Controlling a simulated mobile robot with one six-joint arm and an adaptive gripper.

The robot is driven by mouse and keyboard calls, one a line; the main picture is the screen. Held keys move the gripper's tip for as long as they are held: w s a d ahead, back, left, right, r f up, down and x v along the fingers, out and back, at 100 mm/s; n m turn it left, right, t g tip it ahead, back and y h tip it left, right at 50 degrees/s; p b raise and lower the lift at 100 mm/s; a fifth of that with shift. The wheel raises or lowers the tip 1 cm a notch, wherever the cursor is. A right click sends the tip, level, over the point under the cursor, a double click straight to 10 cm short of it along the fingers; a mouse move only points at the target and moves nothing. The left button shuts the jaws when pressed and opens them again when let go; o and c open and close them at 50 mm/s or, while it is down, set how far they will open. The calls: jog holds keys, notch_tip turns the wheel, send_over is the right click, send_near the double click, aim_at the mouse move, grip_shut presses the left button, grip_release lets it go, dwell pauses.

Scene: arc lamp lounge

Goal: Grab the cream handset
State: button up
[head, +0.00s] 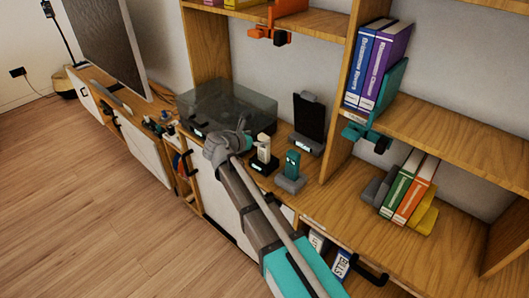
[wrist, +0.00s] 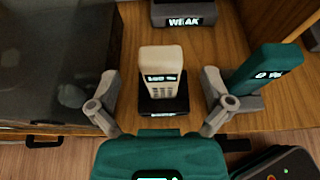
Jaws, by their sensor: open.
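The cream handset (wrist: 161,66) stands upright in a black cradle (wrist: 163,103) on the wooden shelf, with its small display and keypad facing my wrist camera. In the head view the cream handset (head: 264,148) stands just right of my gripper (head: 240,142). In the wrist view my gripper (wrist: 158,118) is open and empty, with one finger to the left and one to the right of the cradle. The fingertips appear in front of or beside the handset; contact cannot be told.
A teal handset (wrist: 262,68) in a grey cradle stands close on the right. A black device (head: 308,118) in a grey stand labelled "WEAK" is behind. A dark translucent-lidded box (head: 225,108) is on the left. Shelf boards and book rows are to the right.

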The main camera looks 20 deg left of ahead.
aim_at(264, 135)
jog(key=b+x, duration=0.1)
jog(key=x, duration=0.2)
jog(key=shift+f, duration=0.15)
jog(key=shift+w+d, duration=0.15)
jog(key=shift+w, duration=0.15)
jog(key=c, duration=1.3)
jog(key=shift+c, duration=0.2)
jog(key=shift+r, duration=0.2)
